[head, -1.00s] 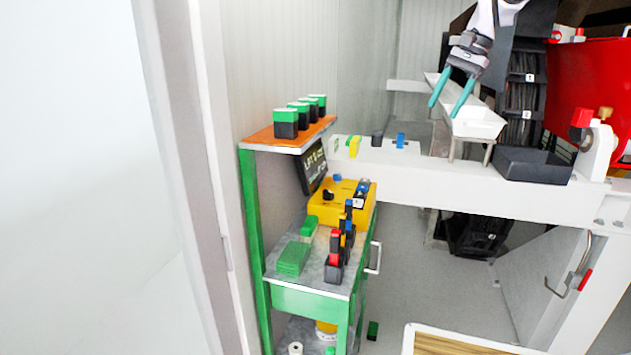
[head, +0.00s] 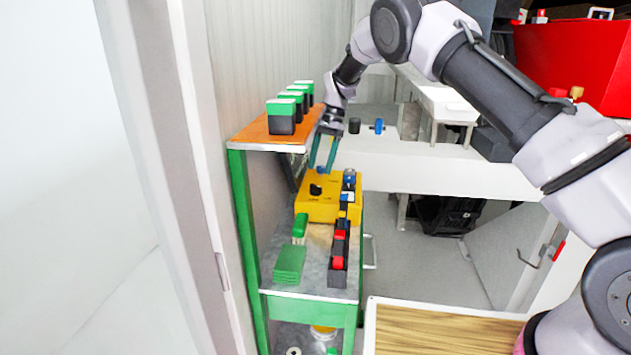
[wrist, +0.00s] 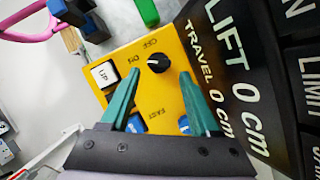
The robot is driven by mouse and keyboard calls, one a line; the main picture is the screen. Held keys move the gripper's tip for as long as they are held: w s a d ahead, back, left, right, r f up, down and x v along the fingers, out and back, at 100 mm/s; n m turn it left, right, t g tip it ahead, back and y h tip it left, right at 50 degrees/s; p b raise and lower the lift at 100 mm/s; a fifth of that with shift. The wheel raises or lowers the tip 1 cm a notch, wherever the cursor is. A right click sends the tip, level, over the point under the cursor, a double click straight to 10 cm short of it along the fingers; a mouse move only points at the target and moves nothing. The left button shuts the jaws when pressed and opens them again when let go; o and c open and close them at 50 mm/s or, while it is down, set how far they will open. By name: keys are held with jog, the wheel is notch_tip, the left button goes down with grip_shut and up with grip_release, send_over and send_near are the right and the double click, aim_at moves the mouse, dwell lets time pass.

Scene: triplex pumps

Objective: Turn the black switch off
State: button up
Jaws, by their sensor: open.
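The black switch (head: 315,189) is a round knob on the sloped top of a yellow control box (head: 330,208) on the green shelf unit. In the wrist view the black switch (wrist: 158,63) has a white pointer mark, with the words OFF and ON printed on the yellow face beside it. My gripper (head: 322,170) is open, its teal fingers above the back of the box. In the wrist view my gripper (wrist: 152,75) has its fingertips on either side of the switch, a little short of it. Whether they touch the box is unclear.
A dark display (wrist: 235,85) reading LIFT 0 cm stands close beside the fingers. The box also has a white UP button (wrist: 103,74) and blue knobs. An orange shelf (head: 268,138) with green-topped blocks lies to the left. Red and black parts (head: 338,262) stand in front.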

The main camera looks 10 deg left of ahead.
aim_at(316, 185)
jog(key=x, duration=0.5)
jog(key=shift+s+f, duration=0.15)
jog(key=shift+f, duration=0.2)
grip_shut()
jog(key=shift+d+m, duration=0.1)
jog(key=shift+m, duration=0.2)
jog(key=m+y, duration=0.1)
jog(key=m, duration=0.1)
jog(key=m+t+y, duration=0.1)
jog(key=m, duration=0.2)
jog(key=shift+s+t, duration=0.1)
jog(key=shift+t, duration=0.2)
jog(key=m+t, duration=0.1)
jog(key=m, duration=0.2)
jog(key=m+t, duration=0.1)
jog(key=m, duration=0.2)
jog(key=shift+s+d+y, duration=0.1)
jog(key=shift+s+y, duration=0.05)
jog(key=shift+y, duration=0.15)
jog(key=shift+m, duration=0.3)
